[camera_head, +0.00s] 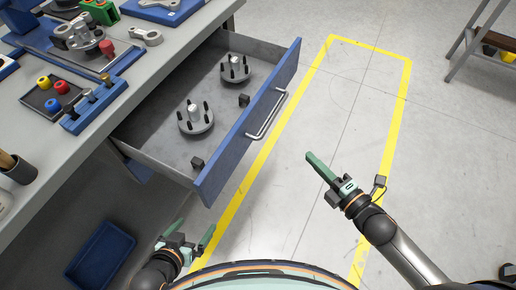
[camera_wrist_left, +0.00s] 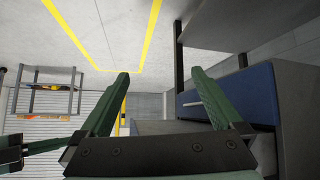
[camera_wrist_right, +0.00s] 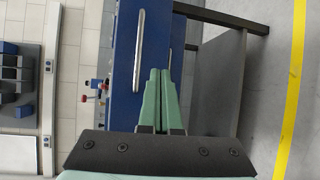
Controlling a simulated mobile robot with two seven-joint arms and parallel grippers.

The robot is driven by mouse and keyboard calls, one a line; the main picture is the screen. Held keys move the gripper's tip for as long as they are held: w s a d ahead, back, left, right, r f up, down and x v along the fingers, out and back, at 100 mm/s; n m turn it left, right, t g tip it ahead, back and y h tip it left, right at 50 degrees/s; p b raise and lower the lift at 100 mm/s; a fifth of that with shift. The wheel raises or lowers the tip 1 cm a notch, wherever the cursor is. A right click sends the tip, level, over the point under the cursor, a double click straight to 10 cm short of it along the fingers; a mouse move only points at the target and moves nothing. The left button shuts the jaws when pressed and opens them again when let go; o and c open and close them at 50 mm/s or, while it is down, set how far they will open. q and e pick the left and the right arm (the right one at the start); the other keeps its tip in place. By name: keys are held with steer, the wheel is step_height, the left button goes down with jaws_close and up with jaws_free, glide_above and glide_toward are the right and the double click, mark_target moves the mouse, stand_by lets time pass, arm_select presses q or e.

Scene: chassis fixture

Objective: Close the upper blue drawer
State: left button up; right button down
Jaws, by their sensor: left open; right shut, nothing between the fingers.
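The upper blue drawer (camera_head: 251,122) is pulled out of the workbench, with a silver bar handle (camera_head: 268,115) on its front. Inside lie two grey round parts with pegs (camera_head: 196,119) (camera_head: 235,69) and small black blocks (camera_head: 197,163). My right gripper (camera_head: 318,165) is shut and empty, to the right of the drawer front and apart from it. The right wrist view shows a blue front with an upright handle (camera_wrist_right: 139,50) beyond the shut fingers (camera_wrist_right: 160,75). My left gripper (camera_head: 196,226) is open and empty below the drawer's near corner. A blue front (camera_wrist_left: 240,95) also shows in the left wrist view.
The workbench top (camera_head: 55,125) holds a blue tray, coloured pieces and metal parts. A blue bin (camera_head: 100,256) is on the floor under the bench. The floor inside the yellow lines (camera_head: 340,110) is clear. A rack (camera_head: 485,40) stands at the far right.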

steer(key=w+a+n+g+y+b, duration=0.2)
steer(key=a+n, duration=0.4)
steer(key=n, duration=0.5)
steer(key=w+a+n+g+y+b, duration=0.2)
steer(key=a+n, duration=0.5)
steer(key=n, duration=0.5)
steer(key=w+r+g+y, duration=0.1)
steer(key=w+y, duration=0.1)
steer(key=y, duration=0.1)
steer(key=shift+w+a, duration=0.15)
steer(key=shift+a, duration=0.1)
steer(key=shift+f, duration=0.1)
